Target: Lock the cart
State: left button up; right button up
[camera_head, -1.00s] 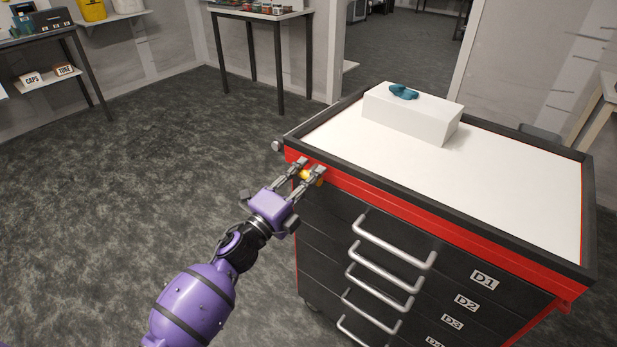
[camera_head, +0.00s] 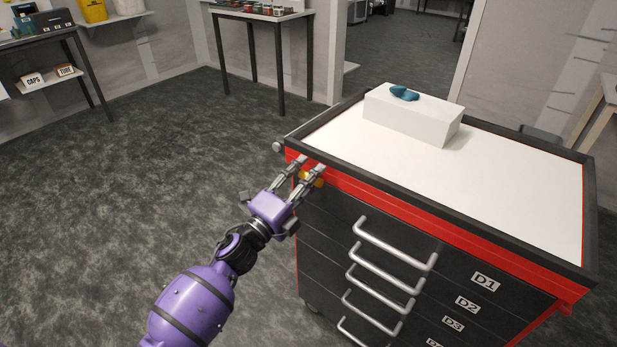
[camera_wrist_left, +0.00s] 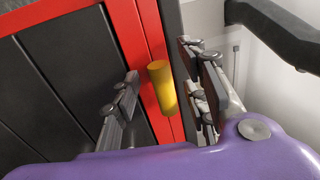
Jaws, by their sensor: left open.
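The cart (camera_head: 352,235) is black and red with a white top and silver drawer handles. A yellow knob (camera_head: 313,180) sits on its red edge near the left front corner. In the left wrist view the knob (camera_wrist_left: 162,88) is an upright yellow cylinder on the red strip. My left gripper (camera_head: 309,167) is open, with its fingers at the knob. In the left wrist view the knob stands between the two fingers (camera_wrist_left: 158,98), with visible gaps on both sides. The fingers partly hide the knob in the head view. My right gripper is not in view.
A white box (camera_head: 408,118) with a blue-green item (camera_head: 404,92) on it stands on the cart top. A side handle (camera_head: 283,146) juts from the cart's left corner. Open floor (camera_head: 130,190) lies to the left. Tables (camera_head: 262,14) stand along the back.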

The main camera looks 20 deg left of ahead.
pick_arm(q)
jog(key=v, duration=1.2)
jog(key=shift+w, duration=0.1)
